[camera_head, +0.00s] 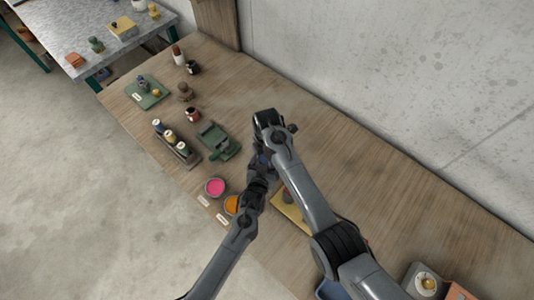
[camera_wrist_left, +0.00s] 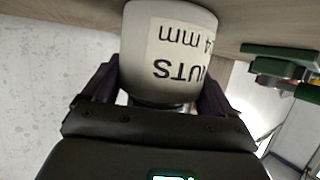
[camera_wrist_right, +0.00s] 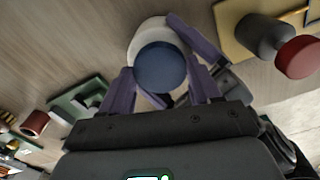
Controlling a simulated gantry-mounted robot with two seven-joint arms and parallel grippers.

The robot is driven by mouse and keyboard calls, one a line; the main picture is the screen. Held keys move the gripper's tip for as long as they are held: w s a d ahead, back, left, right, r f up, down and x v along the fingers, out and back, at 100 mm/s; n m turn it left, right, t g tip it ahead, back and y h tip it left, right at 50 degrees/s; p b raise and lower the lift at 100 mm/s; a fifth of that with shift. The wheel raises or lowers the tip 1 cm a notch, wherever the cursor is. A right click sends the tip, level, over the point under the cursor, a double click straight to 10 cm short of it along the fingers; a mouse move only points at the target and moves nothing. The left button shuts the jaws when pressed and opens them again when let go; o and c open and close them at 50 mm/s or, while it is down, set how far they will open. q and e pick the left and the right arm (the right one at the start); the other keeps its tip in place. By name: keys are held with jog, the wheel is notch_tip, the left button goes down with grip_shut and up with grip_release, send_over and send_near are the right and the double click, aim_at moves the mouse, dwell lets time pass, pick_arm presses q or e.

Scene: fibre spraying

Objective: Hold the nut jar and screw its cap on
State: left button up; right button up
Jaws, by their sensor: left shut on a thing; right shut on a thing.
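The nut jar (camera_wrist_left: 185,30) is white, with a label reading "NUTS" and "4 mm" that shows upside down in the left wrist view. My left gripper (camera_wrist_left: 160,92) is shut on it, one finger on each side. In the right wrist view, the blue round cap (camera_wrist_right: 160,66) lies over the jar's white rim (camera_wrist_right: 142,35). My right gripper (camera_wrist_right: 158,88) is shut on the cap from above. I cannot tell whether the cap is seated or a little above the rim. In the head view, my arms mostly hide the jar and cap.
A green tool (camera_head: 217,141) and a rack with several bottles (camera_head: 184,155) stand left of my grippers. A yellow board (camera_head: 288,209) lies partly behind my right arm. The bench beside the wall is clear.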

jog(key=o, duration=1.2)
jog(key=shift+r, duration=2.25)
jog(key=shift+c, duration=1.3)
jog(key=shift+r, duration=0.2)
jog(key=shift+c, duration=0.2)
jog(key=shift+r+n, duration=1.6)
jog(key=shift+n, duration=0.1)
